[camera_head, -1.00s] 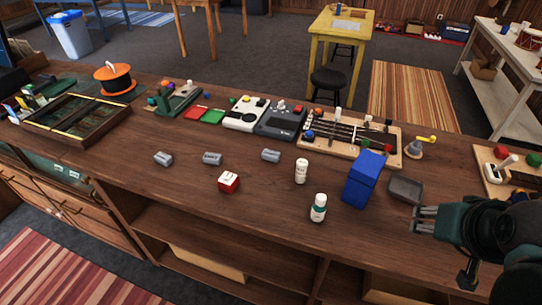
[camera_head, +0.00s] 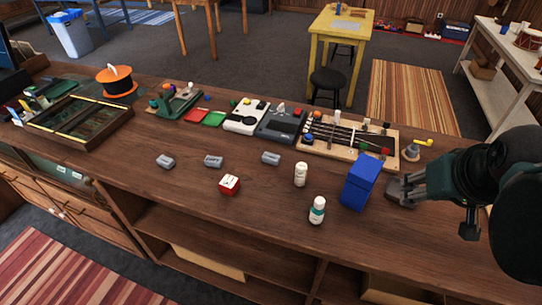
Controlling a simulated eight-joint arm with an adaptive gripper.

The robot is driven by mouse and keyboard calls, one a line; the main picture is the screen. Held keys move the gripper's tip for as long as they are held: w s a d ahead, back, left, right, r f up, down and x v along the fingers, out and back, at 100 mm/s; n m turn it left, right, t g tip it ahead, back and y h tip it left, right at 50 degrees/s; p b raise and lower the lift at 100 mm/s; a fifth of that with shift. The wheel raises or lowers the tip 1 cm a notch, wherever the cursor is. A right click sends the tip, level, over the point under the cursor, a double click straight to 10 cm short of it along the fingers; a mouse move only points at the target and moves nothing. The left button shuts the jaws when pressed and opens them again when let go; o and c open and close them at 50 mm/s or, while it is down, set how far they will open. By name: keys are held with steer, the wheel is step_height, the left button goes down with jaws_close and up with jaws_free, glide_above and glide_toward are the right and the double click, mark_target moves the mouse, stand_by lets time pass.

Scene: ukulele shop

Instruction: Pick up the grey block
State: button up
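Three small grey blocks lie apart in a row on the wooden counter: a left one (camera_head: 165,161), a middle one (camera_head: 213,161) and a right one (camera_head: 271,158). I cannot tell which of them the task names. My gripper (camera_head: 398,190) is at the right, just beyond the blue box (camera_head: 361,181) and far from all three blocks. Its fingers are low, over the place of a dark grey tray-like item, which they now mostly hide. I cannot tell whether the fingers are open or shut, or whether they touch that item.
A red-and-white box (camera_head: 229,184) and two white bottles, one farther back (camera_head: 300,174) and one in front (camera_head: 317,210), stand on the counter (camera_head: 190,205). A wooden board with strings (camera_head: 348,139) and grey device (camera_head: 281,123) line the back. A wooden case (camera_head: 117,126) is at left.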

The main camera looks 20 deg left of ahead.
steer(key=w+a+r+n+g+p, duration=0.2)
steer(key=w+a+r+n+p, duration=0.25)
steer(key=w+a, duration=0.5)
steer(key=n+g+p, duration=0.4)
steer(key=n+p, duration=0.7)
steer(key=p, duration=0.2)
glide_above(270, 156)
step_height(270, 156, down, 7)
steer(key=shift+h, duration=0.3)
step_height(270, 156, down, 5)
steer(key=shift+w, duration=0.1)
steer(key=shift+f, duration=0.45)
steer(key=shift+f, duration=1.25)
steer(key=shift+f, duration=0.1)
